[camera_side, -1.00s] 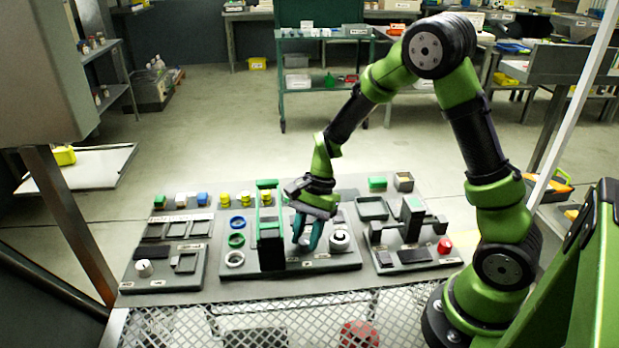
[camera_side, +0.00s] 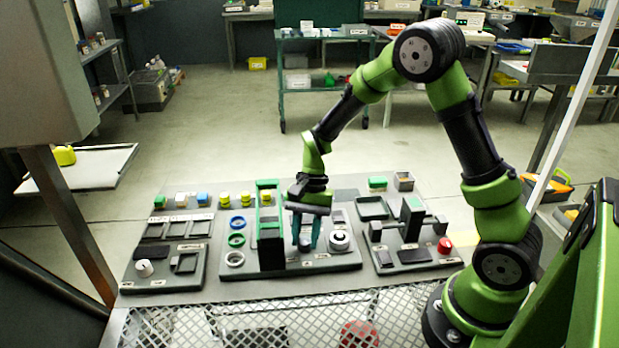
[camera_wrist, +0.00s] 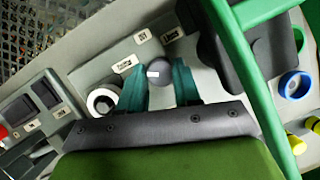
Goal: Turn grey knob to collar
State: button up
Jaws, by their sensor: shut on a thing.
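The grey knob (camera_wrist: 158,73) is a dark round cap with a small white mark, between the two teal fingertips in the wrist view. My gripper (camera_wrist: 160,84) is shut on it from above, one finger on each side. In the side view my gripper (camera_side: 306,236) points down at the middle panel (camera_side: 290,267), and the fingers mostly hide the knob. Small white labels (camera_wrist: 126,64) lie on the panel near the knob. Their print is too small to read surely, so I cannot tell which one says collar.
A white ring-shaped fitting with a dark centre (camera_side: 339,240) stands close to the right of my fingers. A green-handled frame with a black block (camera_side: 271,250) rises close on the left. Coloured rings (camera_side: 236,240) lie beyond it. A second fixture panel (camera_side: 418,255) is at the right.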

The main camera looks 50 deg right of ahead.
jog(key=o, duration=1)
jog(key=shift+o, duration=0.2)
jog(key=v, duration=1.7)
jog(key=shift+w+f, duration=0.1)
jog(key=s+a+r+n+t+h, duration=0.1)
jog(key=s+a+r+n+t, duration=0.2)
jog(key=s, duration=0.4)
jog(key=s+a+r+n+t+h, duration=0.1)
jog(key=s+a+r+n+t, duration=0.2)
jog(key=s+n+t, duration=0.2)
jog(key=s, duration=0.3)
jog(key=shift+a+t, duration=0.4)
